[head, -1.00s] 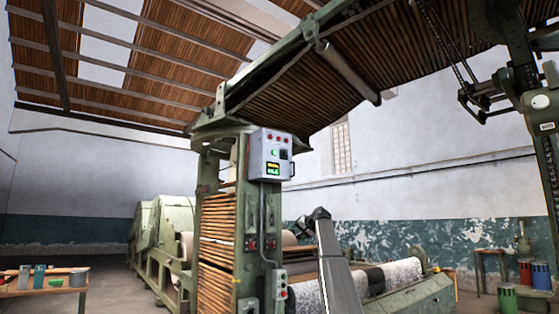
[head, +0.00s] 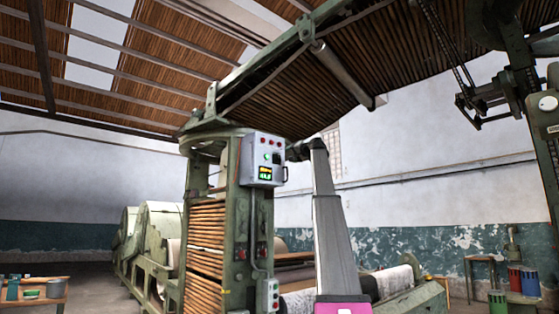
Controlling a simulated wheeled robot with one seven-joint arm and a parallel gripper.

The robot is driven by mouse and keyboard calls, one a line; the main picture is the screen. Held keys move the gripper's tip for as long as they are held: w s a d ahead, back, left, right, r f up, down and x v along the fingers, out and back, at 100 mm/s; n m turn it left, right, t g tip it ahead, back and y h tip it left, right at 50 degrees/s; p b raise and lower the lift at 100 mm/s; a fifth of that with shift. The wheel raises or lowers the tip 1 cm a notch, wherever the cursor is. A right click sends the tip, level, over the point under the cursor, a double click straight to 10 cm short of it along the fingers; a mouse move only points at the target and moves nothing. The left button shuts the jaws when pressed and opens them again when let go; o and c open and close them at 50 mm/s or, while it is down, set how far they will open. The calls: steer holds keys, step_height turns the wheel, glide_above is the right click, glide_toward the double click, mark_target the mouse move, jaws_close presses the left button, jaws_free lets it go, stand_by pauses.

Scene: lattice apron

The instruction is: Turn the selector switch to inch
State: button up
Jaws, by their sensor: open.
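The grey control box (head: 250,172) is mounted high on the green machine post. Its face has red lamps along the top, a green button and a lit green and yellow display. A small dark part (head: 277,158) right of the green button may be the selector switch; its labels and pointer are too small to read. My grey arm (head: 331,225) rises right of the box. My gripper (head: 293,152), small and dark at the arm's upper end, is close to the box's right edge. It is open, and I see nothing in it. I cannot tell whether it touches the box.
A handle juts from the box's right side. A lower push-button box (head: 268,294) hangs on the post. A slatted apron (head: 300,85) slopes overhead. A wooden bench (head: 50,288) stands left, and coloured canisters (head: 515,279) stand right.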

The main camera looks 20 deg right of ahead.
mark_target(278, 159)
steer(key=x, duration=0.9)
steer(key=shift+w, duration=0.25)
steer(key=c, duration=0.9)
